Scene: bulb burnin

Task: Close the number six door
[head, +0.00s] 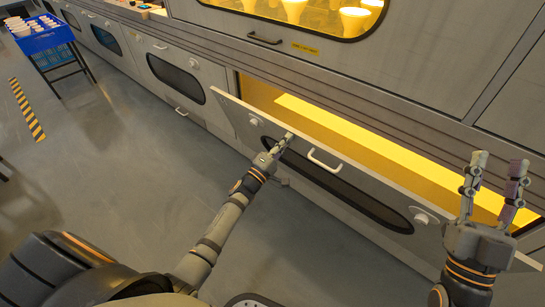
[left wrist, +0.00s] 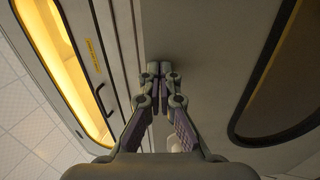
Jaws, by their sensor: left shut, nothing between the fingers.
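A grey lower door (head: 235,112) with a dark oblong window, a pale bar handle (head: 324,161) and round knobs stands partly open, tilted outward at its top edge. Yellow light shows in the gap behind it. I cannot read a number on it. My left gripper (head: 287,138) is shut and empty at the door's outer face, left of the handle. In the left wrist view, the shut fingertips (left wrist: 160,70) are in front of the door's grey face (left wrist: 210,50); I cannot tell if they touch it.
Another shut lower door (head: 175,78) stands to the left. Above is a panel with a lit window (head: 290,12), a dark handle (head: 265,39) and a yellow label. A blue crate (head: 43,38) of white items stands far left.

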